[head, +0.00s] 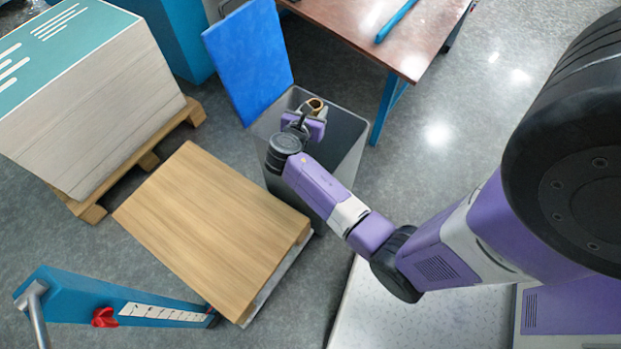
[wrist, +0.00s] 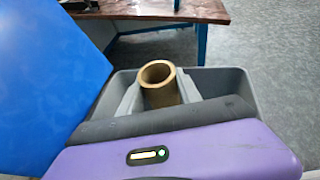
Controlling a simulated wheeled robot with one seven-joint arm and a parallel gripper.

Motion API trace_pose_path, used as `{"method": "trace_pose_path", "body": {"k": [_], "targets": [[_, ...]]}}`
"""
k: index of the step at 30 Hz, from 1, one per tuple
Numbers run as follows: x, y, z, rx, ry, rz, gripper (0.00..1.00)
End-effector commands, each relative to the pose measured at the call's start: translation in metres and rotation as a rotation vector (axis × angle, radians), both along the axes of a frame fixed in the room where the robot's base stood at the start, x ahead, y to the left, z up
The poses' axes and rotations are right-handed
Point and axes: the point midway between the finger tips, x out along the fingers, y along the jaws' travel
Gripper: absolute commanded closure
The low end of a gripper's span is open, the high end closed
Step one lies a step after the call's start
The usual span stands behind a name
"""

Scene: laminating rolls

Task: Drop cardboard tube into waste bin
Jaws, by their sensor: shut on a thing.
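The cardboard tube (wrist: 159,84) is a short brown hollow roll. In the wrist view it stands up between the two grey fingers of my gripper (wrist: 160,97), which is shut on it. In the head view the tube's end (head: 315,105) shows just past my gripper (head: 312,117), over the waste bin. The waste bin (head: 352,135) is a grey open box; its rim also shows in the wrist view (wrist: 235,84). The tube appears to be above or within the bin's opening; its lower part is hidden by my gripper.
A blue panel (head: 248,60) stands tilted up at the bin's back left. A brown table (head: 400,35) is behind to the right. A wooden-topped platform (head: 210,225) lies left of the bin, and a pallet with a paper stack (head: 100,110) is farther left.

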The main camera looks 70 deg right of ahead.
Motion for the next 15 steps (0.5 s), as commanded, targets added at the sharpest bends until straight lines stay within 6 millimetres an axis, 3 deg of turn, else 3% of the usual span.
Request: {"method": "trace_pose_path", "body": {"k": [1, 6, 15], "targets": [[0.000, 0.000, -0.012, 0.000, -0.001, 0.000, 0.98], [0.000, 0.000, -0.024, 0.000, 0.001, 0.000, 0.98], [0.000, 0.000, -0.025, 0.000, 0.000, 0.000, 0.98]]}}
